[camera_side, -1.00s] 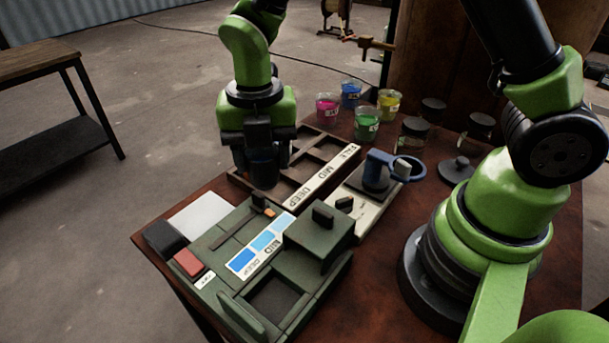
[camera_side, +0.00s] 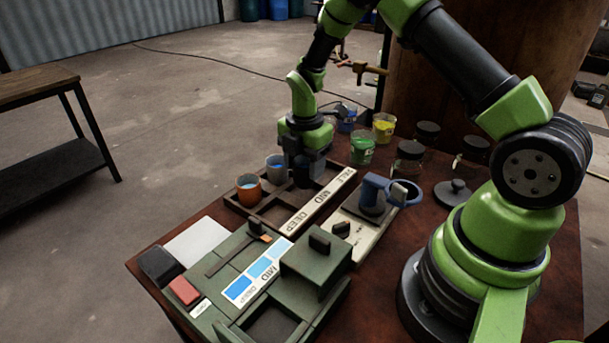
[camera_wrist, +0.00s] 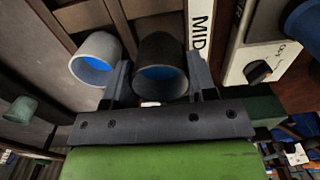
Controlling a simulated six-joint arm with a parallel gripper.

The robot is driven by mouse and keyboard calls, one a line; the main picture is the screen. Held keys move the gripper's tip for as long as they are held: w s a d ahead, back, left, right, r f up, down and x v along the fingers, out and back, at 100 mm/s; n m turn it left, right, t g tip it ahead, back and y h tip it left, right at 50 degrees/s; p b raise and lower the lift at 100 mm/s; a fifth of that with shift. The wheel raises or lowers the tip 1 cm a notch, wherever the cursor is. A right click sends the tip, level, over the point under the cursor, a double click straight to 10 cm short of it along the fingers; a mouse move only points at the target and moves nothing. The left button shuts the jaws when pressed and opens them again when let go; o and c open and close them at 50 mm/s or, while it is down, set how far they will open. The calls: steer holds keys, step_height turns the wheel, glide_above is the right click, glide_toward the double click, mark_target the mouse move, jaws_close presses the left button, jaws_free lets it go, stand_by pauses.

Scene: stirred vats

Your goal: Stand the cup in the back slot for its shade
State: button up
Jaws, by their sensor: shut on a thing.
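My gripper (camera_side: 304,170) is over the middle of the wooden rack (camera_side: 272,222), which is labelled PALE, MID and DEEP. In the wrist view its fingers (camera_wrist: 160,78) are shut around a dark cup (camera_wrist: 160,52) with blue inside, beside the MID label (camera_wrist: 200,35). My gripper mostly hides that cup in the side view, so I cannot tell whether its base touches the rack. A grey cup (camera_side: 276,169) with blue liquid stands in the back row beside it; it also shows in the wrist view (camera_wrist: 95,50).
A green machine with a blue shade card (camera_side: 257,272) lies in front of the rack. A pale plate with a blue ring-handled device (camera_side: 375,195) is to the right. Green (camera_side: 362,150) and yellow (camera_side: 384,127) paint cups and dark-lidded jars (camera_side: 410,151) stand behind.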

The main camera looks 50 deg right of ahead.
steer(key=shift+f, duration=1.35)
steer(key=shift+f, duration=0.15)
steer(key=o, duration=0.7)
